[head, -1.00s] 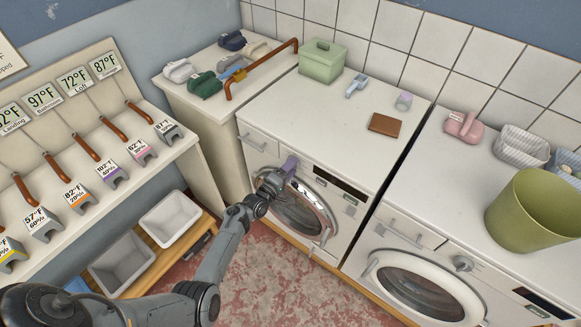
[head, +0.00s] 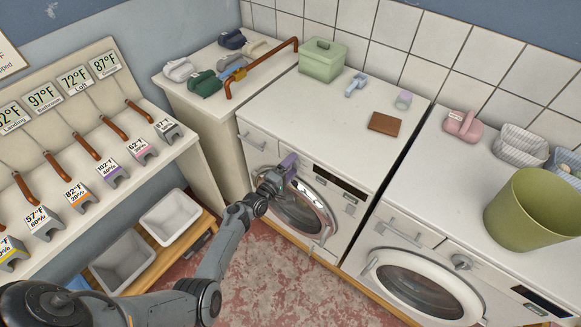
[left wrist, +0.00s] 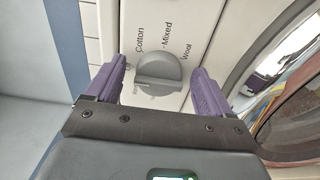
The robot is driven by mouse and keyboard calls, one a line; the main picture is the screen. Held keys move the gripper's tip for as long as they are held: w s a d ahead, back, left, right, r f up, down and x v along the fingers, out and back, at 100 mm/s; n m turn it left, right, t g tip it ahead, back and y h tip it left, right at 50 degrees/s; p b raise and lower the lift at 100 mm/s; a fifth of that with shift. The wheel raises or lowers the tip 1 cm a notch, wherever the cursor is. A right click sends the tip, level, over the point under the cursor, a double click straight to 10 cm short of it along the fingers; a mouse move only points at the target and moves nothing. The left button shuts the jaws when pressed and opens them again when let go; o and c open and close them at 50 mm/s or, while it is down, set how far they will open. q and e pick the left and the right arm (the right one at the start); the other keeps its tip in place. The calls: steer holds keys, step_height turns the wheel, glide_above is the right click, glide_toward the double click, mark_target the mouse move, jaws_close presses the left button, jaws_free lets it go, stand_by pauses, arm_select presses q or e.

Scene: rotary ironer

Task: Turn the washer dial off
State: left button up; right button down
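The washer (head: 337,208) is the white front-loading machine left of the other one in the head view. Its grey round dial (left wrist: 160,70) shows in the left wrist view, with a raised grip bar and the printed words Cotton, Mixed and Wool around it. Small print at the dial's lower left is too blurred to read. My left gripper (head: 286,165) is at the washer's front panel. Its two purple fingers are open, one on each side of the dial, with gaps visible beside it. In the head view the gripper hides the dial. My right gripper is not in view.
The washer's round door (head: 300,213) is just below and right of my left gripper. A second machine (head: 420,290) with its own knob (head: 461,262) stands to the right. The green box (head: 322,62) and small items sit on top. Red floor (head: 265,275) is clear in front.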

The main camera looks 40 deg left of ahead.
arm_select(q)
steer(key=shift+s, duration=0.1)
steer(key=s, duration=1)
steer(key=shift+s+d, duration=0.2)
steer(key=shift+s, duration=0.15)
